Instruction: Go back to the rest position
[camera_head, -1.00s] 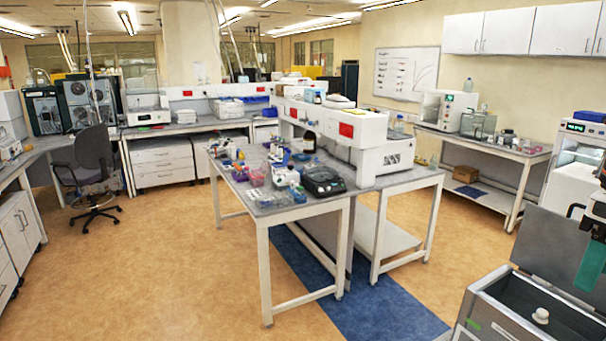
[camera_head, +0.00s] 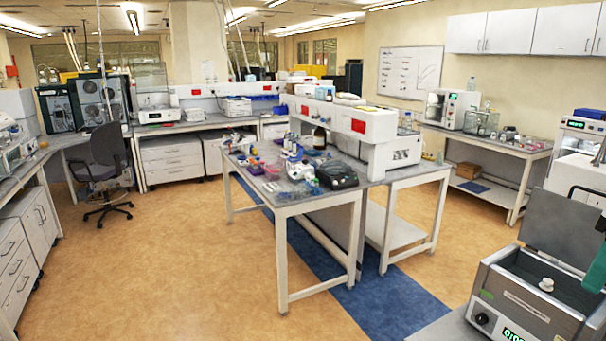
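A teal and black part (camera_head: 597,272), which looks like the end of my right gripper, shows at the right edge. It is in front of the open grey water bath (camera_head: 530,311) and cut off by the frame. Its fingertips cannot be made out, so I cannot tell whether it is open, shut or holding anything. My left arm and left gripper are not in view.
A workbench (camera_head: 318,201) with several small items, a black device (camera_head: 335,174) and a white shelf unit stands in the middle. An office chair (camera_head: 104,150) stands at the left. The tan floor (camera_head: 180,260) between them is clear.

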